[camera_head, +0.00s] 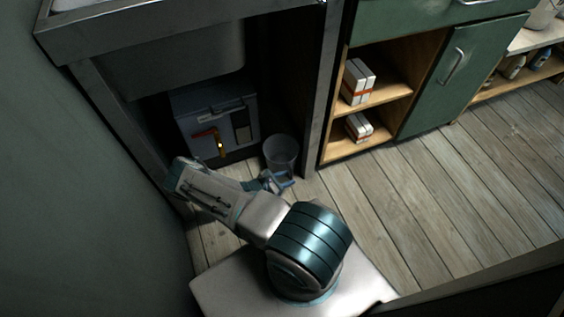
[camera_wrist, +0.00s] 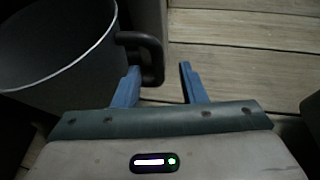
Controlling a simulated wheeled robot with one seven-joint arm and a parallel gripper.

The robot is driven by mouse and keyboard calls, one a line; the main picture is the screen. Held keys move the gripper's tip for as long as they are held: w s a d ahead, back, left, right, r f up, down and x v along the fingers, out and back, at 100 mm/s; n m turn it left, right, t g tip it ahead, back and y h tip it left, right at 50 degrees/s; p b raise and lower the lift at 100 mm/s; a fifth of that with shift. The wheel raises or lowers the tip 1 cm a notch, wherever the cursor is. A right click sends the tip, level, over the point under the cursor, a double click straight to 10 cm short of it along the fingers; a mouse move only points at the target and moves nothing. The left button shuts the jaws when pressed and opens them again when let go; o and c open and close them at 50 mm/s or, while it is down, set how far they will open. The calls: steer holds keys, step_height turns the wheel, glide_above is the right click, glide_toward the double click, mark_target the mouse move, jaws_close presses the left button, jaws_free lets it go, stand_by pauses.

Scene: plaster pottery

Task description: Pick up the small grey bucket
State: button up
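In the head view my gripper (camera_head: 275,182) is just in front of the bucket, partly hidden by my arm.
A grey box (camera_head: 215,112) with a yellow-handled item stands behind the bucket, under the sink-like unit. A metal post (camera_head: 318,95) rises to the right. Open wooden shelves (camera_head: 385,100) hold white-and-red boxes. The plank floor (camera_head: 440,190) at the right is clear.

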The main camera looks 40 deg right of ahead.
steer(key=shift+b+x, duration=1.2)
steer(key=shift+x, duration=1.6)
steer(key=shift+w+a+f, duration=0.1)
steer(key=shift+a, duration=0.05)
jaws_close()
